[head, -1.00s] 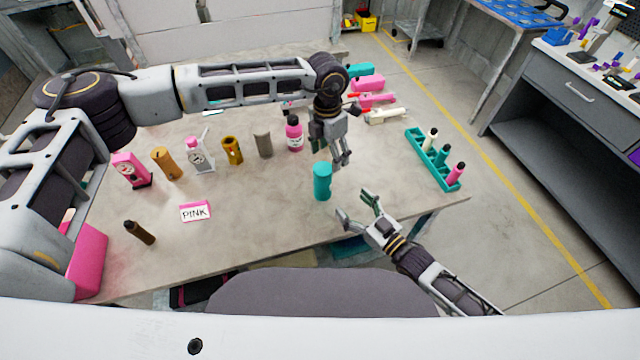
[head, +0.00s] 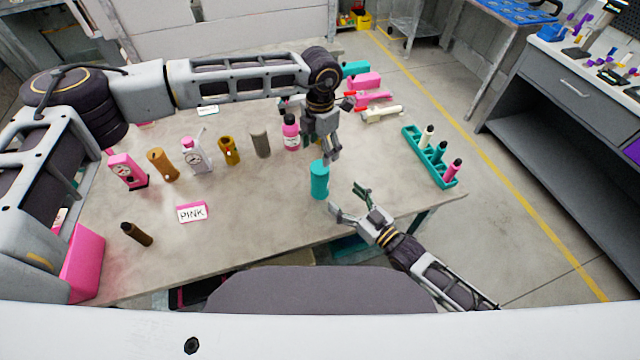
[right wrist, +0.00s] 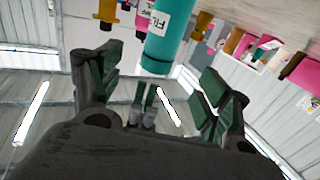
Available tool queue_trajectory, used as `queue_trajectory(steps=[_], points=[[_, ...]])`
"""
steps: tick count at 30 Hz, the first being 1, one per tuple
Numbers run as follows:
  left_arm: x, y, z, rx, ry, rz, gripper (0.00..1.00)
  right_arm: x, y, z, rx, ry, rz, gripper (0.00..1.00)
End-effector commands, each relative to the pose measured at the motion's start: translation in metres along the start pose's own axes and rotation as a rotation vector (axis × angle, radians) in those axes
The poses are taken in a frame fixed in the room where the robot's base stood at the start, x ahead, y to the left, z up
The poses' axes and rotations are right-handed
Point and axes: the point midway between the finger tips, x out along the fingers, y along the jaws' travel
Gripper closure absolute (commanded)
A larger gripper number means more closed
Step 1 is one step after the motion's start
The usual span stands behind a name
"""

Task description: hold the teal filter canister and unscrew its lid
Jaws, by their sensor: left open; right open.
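The teal filter canister (head: 319,184) stands upright near the front edge of the table, right of centre. Its label and teal body also show in the right wrist view (right wrist: 158,48), between the open fingers at the top. My left gripper (head: 328,158) points down just above the canister's top, open; whether it touches the lid cannot be told. My right gripper (head: 347,200) is open and empty, just right of and nearer than the canister, fingers toward it. The left gripper's fingertips also show in the right wrist view, beyond the right gripper's fingers.
Behind stand a pink bottle (head: 291,134), a grey cylinder (head: 260,144) and several other containers. A "PINK" card (head: 192,212) and a brown bottle (head: 137,234) lie left. A teal rack (head: 419,152) holds bottles at right. The table's middle is clear.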

Motion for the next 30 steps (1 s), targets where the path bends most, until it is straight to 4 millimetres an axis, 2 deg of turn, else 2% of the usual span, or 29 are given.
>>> queue_trajectory(steps=[30], points=[[0.000, 0.000, 0.000, 0.000, 0.000, 0.000, 0.31, 0.091, 0.000, -0.001, 0.000, 0.001, 0.000, 0.23]])
